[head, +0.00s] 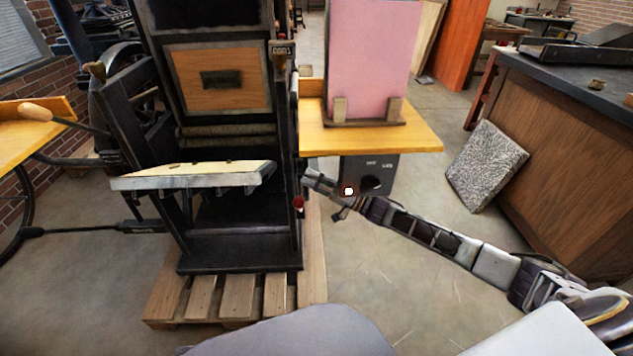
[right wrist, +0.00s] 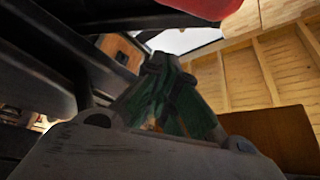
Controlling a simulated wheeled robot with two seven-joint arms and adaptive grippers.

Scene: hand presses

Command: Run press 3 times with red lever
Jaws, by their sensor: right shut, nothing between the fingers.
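The black hand press (head: 237,235) stands on a wooden pallet at centre left in the head view. The red lever's knob (head: 298,203) is on the press's right side, low down. In the right wrist view a large red part, which looks like this knob (right wrist: 185,8), is cut off by the top edge. My right gripper (head: 308,172) is shut and empty beside the press, just above the red knob in the head view. Its fingers (right wrist: 158,65) show together in the right wrist view; I cannot tell whether they touch the lever. My left gripper is not in view.
A small counter (head: 283,49) on the press seems to read 0001. A wooden-handled lever (head: 40,113) sticks out left. A wooden shelf (head: 425,140) with a pink board (head: 368,60) stands right of the press, above my right forearm.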

